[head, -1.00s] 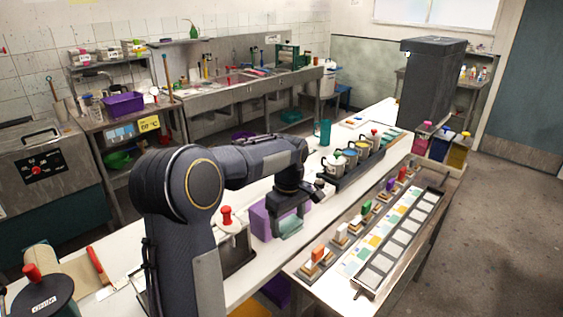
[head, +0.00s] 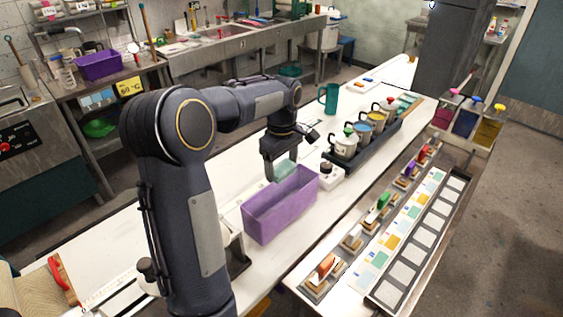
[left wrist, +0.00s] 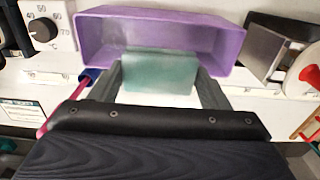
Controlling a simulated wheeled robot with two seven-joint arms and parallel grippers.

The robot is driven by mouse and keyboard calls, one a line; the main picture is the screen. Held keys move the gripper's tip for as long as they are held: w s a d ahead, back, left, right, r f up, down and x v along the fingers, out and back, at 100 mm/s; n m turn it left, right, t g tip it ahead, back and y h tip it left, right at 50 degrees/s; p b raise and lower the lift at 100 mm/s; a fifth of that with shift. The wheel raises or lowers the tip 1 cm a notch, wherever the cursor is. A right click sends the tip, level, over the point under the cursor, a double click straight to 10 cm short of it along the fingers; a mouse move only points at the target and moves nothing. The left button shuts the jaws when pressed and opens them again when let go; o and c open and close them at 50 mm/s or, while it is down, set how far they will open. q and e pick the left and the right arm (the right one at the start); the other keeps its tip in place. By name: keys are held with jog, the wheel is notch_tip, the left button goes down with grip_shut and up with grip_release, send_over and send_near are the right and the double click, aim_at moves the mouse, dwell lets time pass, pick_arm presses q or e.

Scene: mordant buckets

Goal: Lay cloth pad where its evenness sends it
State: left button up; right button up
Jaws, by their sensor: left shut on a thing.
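My left gripper (head: 282,160) is shut on a teal cloth pad (head: 284,173), which hangs at the far rim of an open purple bin (head: 283,213). In the left wrist view the pad (left wrist: 158,74) sits between the two fingers of the gripper (left wrist: 160,82). Its face looks mottled, with slightly paler patches. The purple bin (left wrist: 92,40) shows just beyond it. I cannot tell whether the pad touches the rim. My right gripper is not in view.
A dark tray with several lidded pots (head: 345,143) stands right of the bin, near a white dial unit (head: 330,174). A lower bench holds small stamps (head: 325,265), colour cards (head: 392,242) and a rack of pale squares (head: 403,275).

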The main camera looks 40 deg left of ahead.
pick_arm(q)
jog(key=shift+f+b, duration=2.1)
jog(key=shift+f, duration=0.7)
jog(key=o, duration=1)
jog(key=shift+r, duration=0.1)
notch_tip(320, 180, up, 7)
jog(key=shift+r, duration=0.4)
